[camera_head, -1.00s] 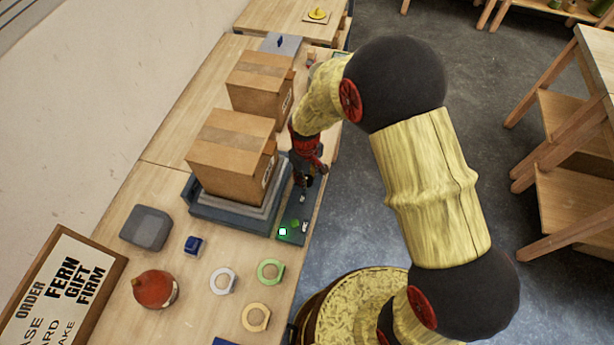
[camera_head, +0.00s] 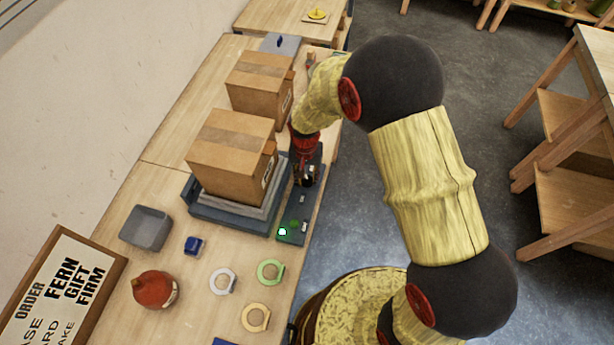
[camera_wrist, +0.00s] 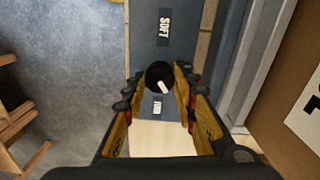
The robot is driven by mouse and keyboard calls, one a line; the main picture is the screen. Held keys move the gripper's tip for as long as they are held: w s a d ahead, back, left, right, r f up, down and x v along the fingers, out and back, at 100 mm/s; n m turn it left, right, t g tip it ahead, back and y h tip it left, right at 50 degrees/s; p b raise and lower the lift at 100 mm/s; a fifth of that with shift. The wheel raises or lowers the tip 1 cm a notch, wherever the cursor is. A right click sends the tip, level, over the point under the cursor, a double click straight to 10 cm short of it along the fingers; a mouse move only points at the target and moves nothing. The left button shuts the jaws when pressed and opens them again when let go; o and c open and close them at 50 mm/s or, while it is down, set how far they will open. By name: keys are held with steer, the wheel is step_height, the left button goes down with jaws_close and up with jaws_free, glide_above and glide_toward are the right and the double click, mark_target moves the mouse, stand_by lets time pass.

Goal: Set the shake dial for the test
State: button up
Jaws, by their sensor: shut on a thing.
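The shake dial (camera_wrist: 154,73) is a round black knob with a white pointer mark, on a dark blue-grey control panel (camera_head: 291,222). In the wrist view the mark slants toward the lower right. A label reading SOFT (camera_wrist: 164,27) lies above the dial, and a second label (camera_wrist: 157,106), too small to read surely, lies below it. My gripper (camera_wrist: 161,80) has its fingers on either side of the dial, shut on it. In the head view my gripper (camera_head: 306,182) hides the dial from above.
A cardboard box (camera_head: 228,155) sits on the shaker plate (camera_head: 233,216) beside the panel; another box (camera_head: 258,85) stands behind. Coloured rings, a grey tray (camera_head: 146,228) and a red ornament (camera_head: 155,289) lie in front.

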mark_target(306, 178)
steer(key=shift+m, duration=0.5)
steer(key=o, duration=1.2)
steer(key=shift+c, duration=0.2)
steer(key=shift+r, duration=0.15)
step_height(306, 178, up, 12)
steer(key=shift+a, duration=0.15)
